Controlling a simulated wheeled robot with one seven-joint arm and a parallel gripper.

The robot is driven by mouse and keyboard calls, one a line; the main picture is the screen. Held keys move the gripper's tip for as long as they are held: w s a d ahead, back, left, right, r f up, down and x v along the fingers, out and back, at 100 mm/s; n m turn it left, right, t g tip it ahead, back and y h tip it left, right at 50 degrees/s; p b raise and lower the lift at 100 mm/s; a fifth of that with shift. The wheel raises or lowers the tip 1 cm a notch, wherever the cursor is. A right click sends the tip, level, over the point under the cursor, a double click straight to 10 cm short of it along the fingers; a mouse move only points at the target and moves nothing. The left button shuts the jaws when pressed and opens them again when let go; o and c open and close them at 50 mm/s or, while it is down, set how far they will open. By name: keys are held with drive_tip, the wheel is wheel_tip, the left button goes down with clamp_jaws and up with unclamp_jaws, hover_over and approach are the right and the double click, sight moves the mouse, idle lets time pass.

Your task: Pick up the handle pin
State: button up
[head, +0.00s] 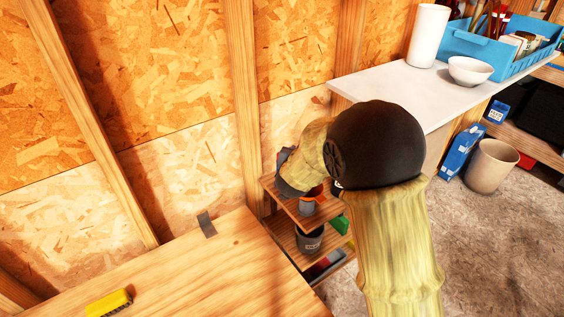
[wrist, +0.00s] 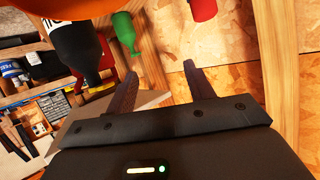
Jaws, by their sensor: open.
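I cannot make out a handle pin for certain in either view. My gripper (wrist: 160,70) shows in the wrist view with its two dark fingers wide apart and nothing between them. In the head view my arm reaches over a small wooden shelf (head: 283,233), and its end hides part of it. The gripper's fingers cannot be told apart there. In the wrist view a dark bottle (wrist: 72,50), a green bottle (wrist: 125,32) and a red object (wrist: 202,9) are near the fingers, not touching them.
A wooden bench top (head: 200,275) at the front holds a yellow object (head: 108,303) and a small grey strip (head: 207,224). A dark pot (head: 309,240) stands on the shelf. A white counter (head: 390,85) holds a bowl (head: 470,70) and a blue crate (head: 480,48).

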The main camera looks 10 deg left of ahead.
drive_tip(key=s+a+f+m+t+h+b, duration=0.1)
drive_tip(key=s+a+f+m+h, duration=0.1)
drive_tip(key=a, duration=0.5)
drive_tip(key=s+a+f+m+t+h+b, duration=0.1)
drive_tip(key=s+a+f+t+h, duration=0.1)
drive_tip(key=s+a+f+h, duration=0.2)
drive_tip(key=s+a+h, duration=0.1)
drive_tip(key=s+a, duration=0.2)
drive_tip(key=shift+f+m+h, duration=0.3)
drive_tip(key=shift+m+h, duration=0.1)
drive_tip(key=shift+w+d, duration=0.1)
drive_tip(key=shift+w, duration=0.15)
drive_tip(key=p+x, duration=0.2)
drive_tip(key=x, duration=0.9)
drive_tip(key=shift+w+p, duration=0.4)
drive_tip(key=shift+w+d, duration=0.1)
drive_tip(key=shift+d, duration=0.1)
